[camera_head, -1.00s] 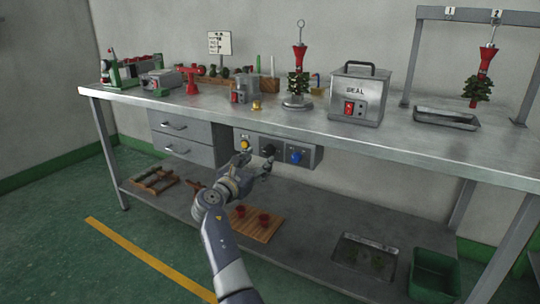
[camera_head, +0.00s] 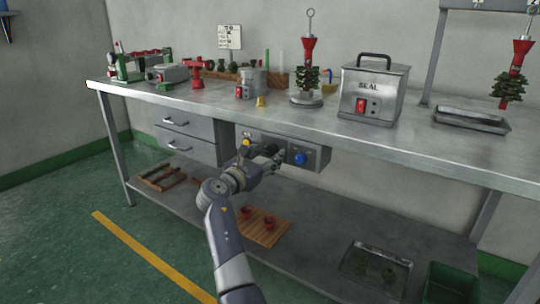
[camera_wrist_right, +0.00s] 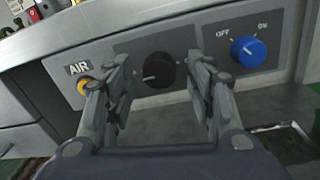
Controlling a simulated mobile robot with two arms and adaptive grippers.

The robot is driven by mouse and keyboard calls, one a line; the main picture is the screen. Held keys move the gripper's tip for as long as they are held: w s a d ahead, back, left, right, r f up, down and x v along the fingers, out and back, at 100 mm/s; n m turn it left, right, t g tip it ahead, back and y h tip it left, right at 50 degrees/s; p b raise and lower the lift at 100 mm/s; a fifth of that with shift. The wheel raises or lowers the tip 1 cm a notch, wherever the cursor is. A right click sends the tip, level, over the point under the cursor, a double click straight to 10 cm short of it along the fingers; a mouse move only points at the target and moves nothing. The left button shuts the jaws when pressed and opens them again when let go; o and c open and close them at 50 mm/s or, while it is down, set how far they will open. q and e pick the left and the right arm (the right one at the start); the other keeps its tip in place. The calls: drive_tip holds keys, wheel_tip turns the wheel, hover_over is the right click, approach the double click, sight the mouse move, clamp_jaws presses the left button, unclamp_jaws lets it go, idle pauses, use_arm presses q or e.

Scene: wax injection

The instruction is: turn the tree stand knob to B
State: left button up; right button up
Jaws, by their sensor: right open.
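A black round knob (camera_wrist_right: 159,70) is in the middle of the grey panel under the bench top. In the wrist view its pale pointer mark points left and slightly down. My right gripper (camera_wrist_right: 160,66) is open, with one finger on each side of the knob; contact cannot be told. In the head view the right gripper (camera_head: 262,158) is in front of the panel and partly hides the black knob. A tree stand (camera_head: 305,99) with a red-and-green wax tree is on the bench above. My left gripper is not in view.
A yellow knob (camera_wrist_right: 82,87) under an AIR label is left of the black knob. A blue knob (camera_wrist_right: 248,51) marked OFF and ON is to its right. The bench top (camera_head: 400,135) overhangs the panel. A wooden board (camera_head: 268,233) with red pieces lies on the lower shelf.

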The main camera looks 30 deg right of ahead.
drive_tip(key=c, duration=1.1)
